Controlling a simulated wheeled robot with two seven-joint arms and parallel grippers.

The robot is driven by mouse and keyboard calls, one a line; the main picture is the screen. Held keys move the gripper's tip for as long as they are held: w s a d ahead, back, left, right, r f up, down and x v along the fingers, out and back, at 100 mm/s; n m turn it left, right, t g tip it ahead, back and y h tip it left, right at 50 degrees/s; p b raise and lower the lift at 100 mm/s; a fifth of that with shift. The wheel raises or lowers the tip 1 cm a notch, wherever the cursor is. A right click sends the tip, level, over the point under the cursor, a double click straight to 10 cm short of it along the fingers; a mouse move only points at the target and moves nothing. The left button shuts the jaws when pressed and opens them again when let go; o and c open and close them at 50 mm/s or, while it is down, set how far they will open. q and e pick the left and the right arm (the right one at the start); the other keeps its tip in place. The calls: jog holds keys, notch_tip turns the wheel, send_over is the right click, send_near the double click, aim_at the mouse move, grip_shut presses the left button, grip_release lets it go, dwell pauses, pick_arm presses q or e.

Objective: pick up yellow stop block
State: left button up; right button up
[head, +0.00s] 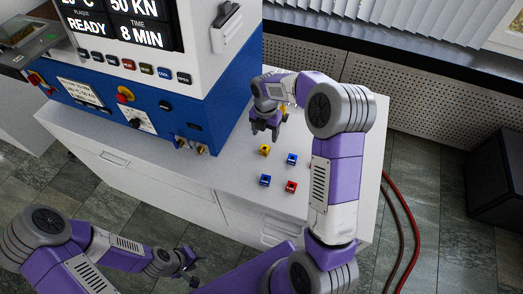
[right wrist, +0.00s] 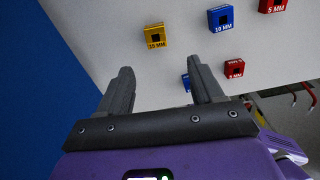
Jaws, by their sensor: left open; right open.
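The yellow stop block (head: 264,150) lies on the white bench top (head: 235,190), at the back left of a small group of blocks. In the right wrist view the yellow block (right wrist: 155,36) shows a dark square hole and a "10 MM" label. My right gripper (head: 266,130) is open and empty, above and just behind the yellow block, apart from it. Its two fingers also show in the right wrist view (right wrist: 160,75), with the block beyond their tips. My left gripper (head: 192,270) is open and empty, low in front of the bench.
Blue blocks (head: 291,159) (head: 265,180) and a red block (head: 291,187) lie close to the yellow one. Another red block (right wrist: 272,5) shows in the right wrist view. The blue and white press (head: 185,95) stands left of my right gripper. Bare bench top lies left of the blocks.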

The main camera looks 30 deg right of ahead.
aim_at(265, 146)
jog(key=f+b, duration=0.1)
jog(key=f, duration=0.2)
jog(key=f+b, duration=0.1)
jog(key=f, duration=0.2)
jog(key=w+f+b, duration=0.1)
jog(key=f, duration=0.3)
jog(key=shift+d, duration=0.15)
pick_arm(q)
jog(key=f, duration=0.4)
jog(key=shift+w+f, duration=0.15)
jog(key=shift+w, duration=0.2)
pick_arm(e)
jog(key=c, duration=1.2)
